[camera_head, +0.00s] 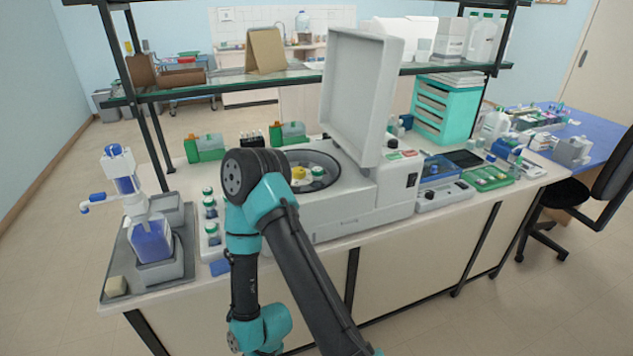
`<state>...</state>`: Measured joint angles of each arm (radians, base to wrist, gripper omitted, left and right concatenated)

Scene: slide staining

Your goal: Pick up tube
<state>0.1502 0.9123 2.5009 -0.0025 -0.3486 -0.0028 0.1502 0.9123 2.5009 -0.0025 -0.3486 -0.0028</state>
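No gripper shows in the head view. One of my arms rises from the bottom edge, bends at the middle and runs back down; its lower end shows no fingers. The centrifuge (345,208) stands on the bench with its lid (360,90) raised. Its open bowl holds a yellow-capped item (298,173) and a green-capped item (318,173), which look like tubes; their bodies are hidden. A white rack (211,243) with several green-capped bottles stands left of the centrifuge, partly behind my arm. A small rack of dark-topped tubes (252,139) stands behind.
A dispenser bottle with blue liquid (152,240) stands on a grey tray (110,283) at the left. Green boxes (205,147) sit behind the centrifuge. A glass shelf (230,79) spans above the bench. Blue and green trays (487,178) lie at the right.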

